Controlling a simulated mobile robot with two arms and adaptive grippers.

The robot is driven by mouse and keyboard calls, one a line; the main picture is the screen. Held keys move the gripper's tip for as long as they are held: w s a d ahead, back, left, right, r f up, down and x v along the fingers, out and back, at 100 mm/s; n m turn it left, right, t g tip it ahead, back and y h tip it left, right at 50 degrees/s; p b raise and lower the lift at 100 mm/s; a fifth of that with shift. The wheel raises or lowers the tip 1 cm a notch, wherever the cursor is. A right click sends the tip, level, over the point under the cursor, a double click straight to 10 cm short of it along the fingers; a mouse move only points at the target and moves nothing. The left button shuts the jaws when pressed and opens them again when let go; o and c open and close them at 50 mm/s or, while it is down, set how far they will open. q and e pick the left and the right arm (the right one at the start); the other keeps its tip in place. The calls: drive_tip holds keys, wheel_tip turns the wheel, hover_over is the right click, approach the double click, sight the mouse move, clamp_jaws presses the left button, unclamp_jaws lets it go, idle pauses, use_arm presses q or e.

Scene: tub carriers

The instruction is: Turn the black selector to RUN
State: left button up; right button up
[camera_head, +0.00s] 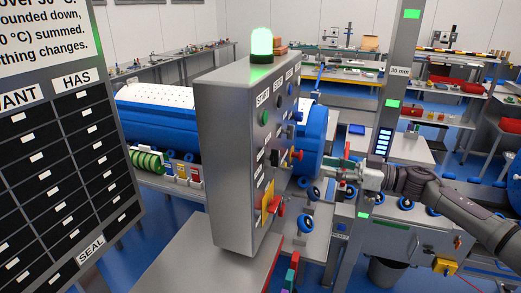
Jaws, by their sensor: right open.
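A grey control box (222,150) stands in the middle, with a lit green lamp (261,43) on top. Its button panel faces right and shows very obliquely. On it are a green button (264,117), a blue button (298,116), and a red stop knob (278,206) on yellow. A small dark knob (290,132) sits between them; I cannot tell if it is the black selector, or its setting. The labels are too slanted to read surely. My right gripper (340,169) is open, to the right of the panel and apart from it, pointing left. My left gripper is not in view.
A black board (60,135) with WANT and HAS columns fills the left. A grey post (396,90) rises close to my right gripper. A large blue cylinder (160,118) lies behind the box. Benches with parts line the back.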

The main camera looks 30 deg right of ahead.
sight(273, 158)
drive_tip(key=p+x, duration=0.3)
drive_tip(key=x, duration=1)
drive_tip(key=shift+w+a+p, duration=0.15)
drive_tip(key=shift+a+p, duration=0.1)
drive_tip(key=shift+p, duration=0.15)
clamp_jaws()
